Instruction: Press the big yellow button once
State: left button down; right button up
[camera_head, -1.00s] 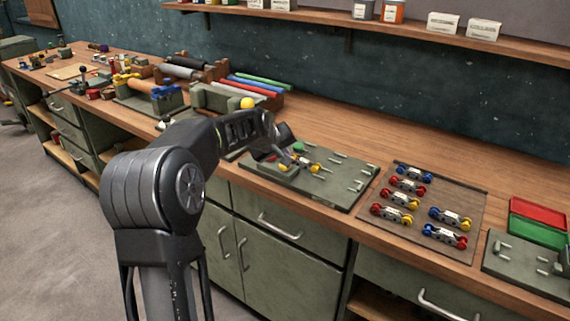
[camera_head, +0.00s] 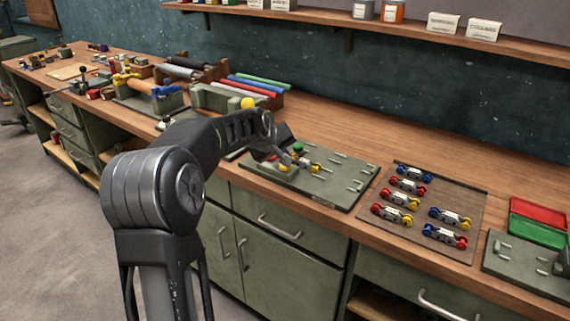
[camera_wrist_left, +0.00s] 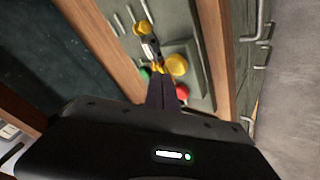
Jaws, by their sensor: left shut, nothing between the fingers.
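The big yellow button (camera_wrist_left: 177,65) sits on a grey-green board (camera_head: 345,173) on the workbench, between a green button (camera_wrist_left: 145,73) and a red button (camera_wrist_left: 182,92) in the wrist view. In the head view, part of the yellow button (camera_head: 283,169) shows beside my left fingers. My left gripper (camera_wrist_left: 162,77) is shut and empty, pointing down over the board close to the yellow button. I cannot tell whether it touches anything. A small grey axle piece with yellow wheels (camera_wrist_left: 150,47) lies just beyond the fingertips. My right gripper is not in view.
A dark tray (camera_head: 468,188) of several wheeled axles lies to the right, with red (camera_head: 538,213) and green (camera_head: 537,231) bins past it. A rack of coloured rolls (camera_head: 250,88) stands behind my arm at left. Bare wood (camera_head: 350,130) lies behind the board.

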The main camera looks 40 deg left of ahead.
pick_arm(q)
jog(key=shift+f, duration=0.1)
jog(key=shift+f+b, duration=0.35)
jog(key=shift+f+b, duration=0.85)
jog(key=shift+f, duration=0.2)
dwell(0.9)
jog(key=shift+r, duration=0.1)
jog(key=shift+r+p, duration=1.15)
jog(key=shift+r, duration=0.2)
notch_tip(320, 180, up, 5)
jog(key=p, duration=0.4)
dwell(0.8)
